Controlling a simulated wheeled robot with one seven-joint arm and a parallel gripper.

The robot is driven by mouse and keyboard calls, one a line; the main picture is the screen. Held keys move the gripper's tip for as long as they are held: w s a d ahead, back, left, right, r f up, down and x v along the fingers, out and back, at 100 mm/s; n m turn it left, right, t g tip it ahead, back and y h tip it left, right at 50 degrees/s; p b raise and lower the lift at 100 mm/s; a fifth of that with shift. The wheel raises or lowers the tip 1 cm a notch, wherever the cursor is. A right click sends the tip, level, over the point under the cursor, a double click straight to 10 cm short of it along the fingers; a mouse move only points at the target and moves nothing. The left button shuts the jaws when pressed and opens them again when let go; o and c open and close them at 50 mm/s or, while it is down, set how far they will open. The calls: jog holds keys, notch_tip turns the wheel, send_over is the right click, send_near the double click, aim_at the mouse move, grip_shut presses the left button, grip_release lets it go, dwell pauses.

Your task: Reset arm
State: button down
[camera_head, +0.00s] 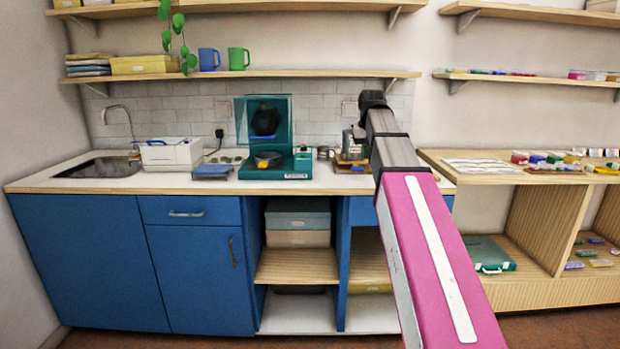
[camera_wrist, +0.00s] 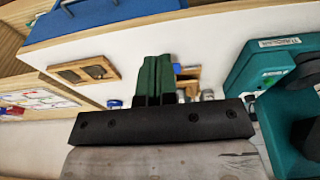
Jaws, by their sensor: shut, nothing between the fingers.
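My gripper (camera_wrist: 155,62) shows in the wrist view, with its dark green fingers together and nothing between them. It is over the worktop, beside the teal machine (camera_wrist: 262,62), and the fingers appear free of it. In the head view my arm reaches up from the lower right, a pink link and then a grey one, to a dark joint above the back of the counter. I cannot clearly make out the fingers in the head view. The teal machine stands there with its lid raised (camera_head: 264,174), left of my arm.
The white worktop (camera_head: 100,184) holds a sink, a white box (camera_head: 170,153) and small items near my arm. A wooden shelf (camera_head: 290,74) with mugs hangs above. The left front of the worktop is clear.

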jog(key=s+f+g, duration=0.1)
jog(key=s+f, duration=0.2)
jog(key=f, duration=1)
jog(key=s+f, duration=0.3)
jog(key=f, duration=0.9)
jog(key=s+f, duration=0.7)
jog(key=f, duration=0.3)
jog(key=s+f+g, duration=0.1)
jog(key=s+f, duration=0.6)
jog(key=f, duration=0.4)
jog(key=shift+s+f, duration=0.25)
jog(key=shift+s, duration=0.1)
